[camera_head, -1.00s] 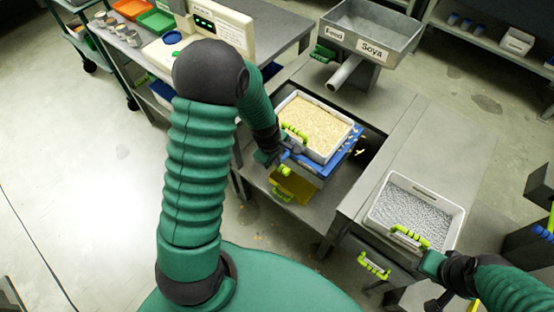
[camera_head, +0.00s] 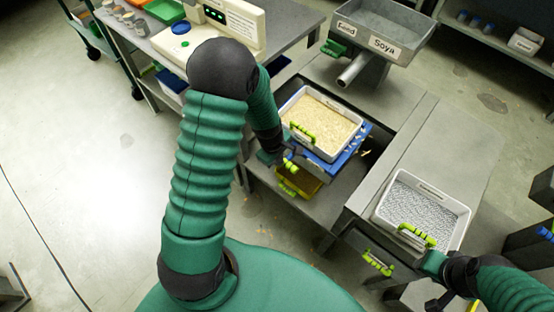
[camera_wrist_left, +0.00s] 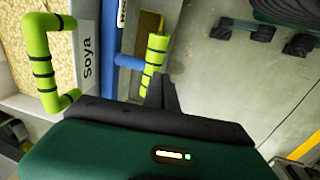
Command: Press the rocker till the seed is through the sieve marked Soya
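The white sieve (camera_head: 338,148) holds pale seed (camera_head: 322,118) and has a lime handle (camera_head: 303,132). Its "Soya" label (camera_wrist_left: 87,70) shows in the left wrist view. It sits over a blue frame (camera_head: 350,150), tilted in the picture. A blue rod with a banded lime grip (camera_wrist_left: 153,62) sticks out beside it and looks like the rocker. My left gripper (camera_head: 280,160) is at this grip; a dark finger lies close to it in the wrist view, but contact and opening are unclear. My right gripper (camera_head: 430,258) is by the handle of a tray of grey beads; its fingers are unclear.
A hopper (camera_head: 383,30) marked Soya with a spout stands behind. The grey bead tray (camera_head: 455,235) is on the right bench. A yellow tray (camera_head: 298,182) sits below the blue frame. A control box (camera_head: 235,25) is at back left. Some seed lies loose at the frame's right.

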